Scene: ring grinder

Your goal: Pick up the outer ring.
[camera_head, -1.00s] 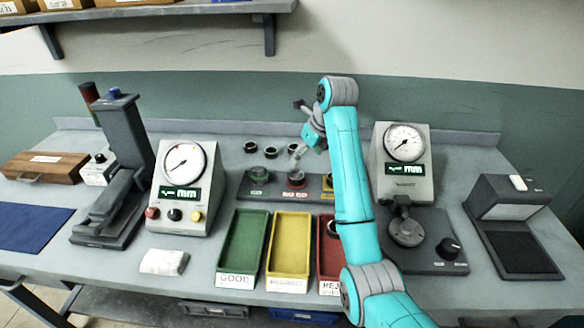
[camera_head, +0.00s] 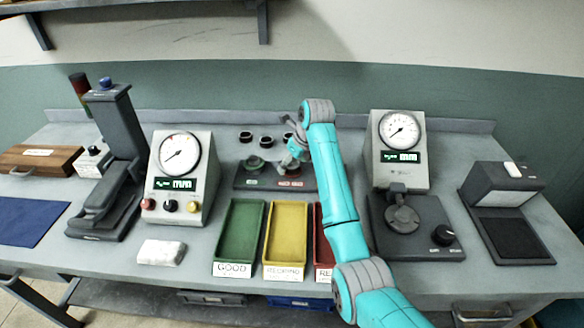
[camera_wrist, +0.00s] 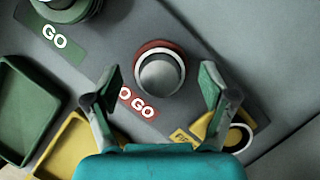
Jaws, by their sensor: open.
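Several small dark rings, one of them here (camera_head: 246,136), stand at the back of the bench in the head view; I cannot tell which is the outer ring. My gripper (camera_wrist: 161,90) is open and empty in the wrist view. Between its fingers in that view is a grey cylinder (camera_wrist: 160,74) on a round red base, beside the red NO GO label (camera_wrist: 138,103). The height gap to it is unclear. In the head view my gripper (camera_head: 291,157) hangs over the gauge board, just in front of the rings, and is too small to read there.
A green GO gauge (camera_wrist: 65,8) stands beside the red one. A pale ring shape (camera_wrist: 239,138) by a yellow part is partly covered by my gripper. Green (camera_head: 239,235) and yellow (camera_head: 286,235) trays lie in front. Dial gauges stand left (camera_head: 180,180) and right (camera_head: 400,150).

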